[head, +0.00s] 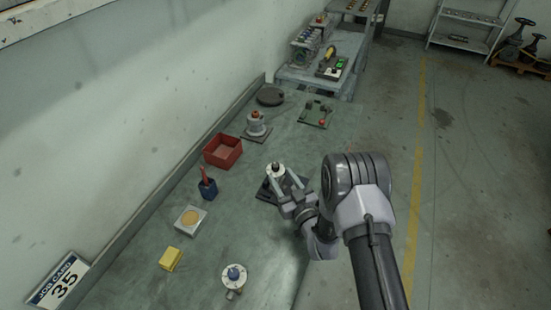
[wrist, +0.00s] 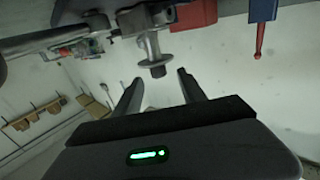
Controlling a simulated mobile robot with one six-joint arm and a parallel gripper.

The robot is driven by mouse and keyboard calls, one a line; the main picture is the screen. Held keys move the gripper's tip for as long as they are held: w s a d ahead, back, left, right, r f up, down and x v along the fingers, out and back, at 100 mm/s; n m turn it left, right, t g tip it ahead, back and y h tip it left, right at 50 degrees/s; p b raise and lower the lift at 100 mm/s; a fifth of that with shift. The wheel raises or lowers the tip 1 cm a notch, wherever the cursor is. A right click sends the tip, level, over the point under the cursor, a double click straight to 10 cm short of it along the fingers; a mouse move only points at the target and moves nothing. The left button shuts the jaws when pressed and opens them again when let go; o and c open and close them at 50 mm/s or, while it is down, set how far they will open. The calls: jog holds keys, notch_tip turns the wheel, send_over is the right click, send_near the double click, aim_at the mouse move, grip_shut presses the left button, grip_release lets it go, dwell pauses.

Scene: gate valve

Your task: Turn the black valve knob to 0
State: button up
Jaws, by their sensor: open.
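My gripper (head: 285,184) is over the bench, beside a valve with a pale round top and a small dark centre (head: 275,169). The valve stands on a dark base (head: 264,191), partly hidden by my gripper. In the wrist view, which looks upside down, the open fingers (wrist: 160,88) point toward a grey stem with a round disc and short knob end (wrist: 156,66). This end lies just beyond the fingertips, in line with the gap. The fingers hold nothing. I cannot read any scale or the knob's setting.
A red bin (head: 222,151), blue cup with a red rod (head: 207,187), tan-disc box (head: 190,220) and yellow block (head: 170,258) stand along the wall side. Bench between is bare.

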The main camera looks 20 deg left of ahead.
aim_at(274, 163)
jog(key=x, duration=0.9)
jog(key=shift+w+b, duration=0.1)
jog(key=shift+b, duration=0.25)
jog(key=shift+c, duration=0.5)
grip_shut()
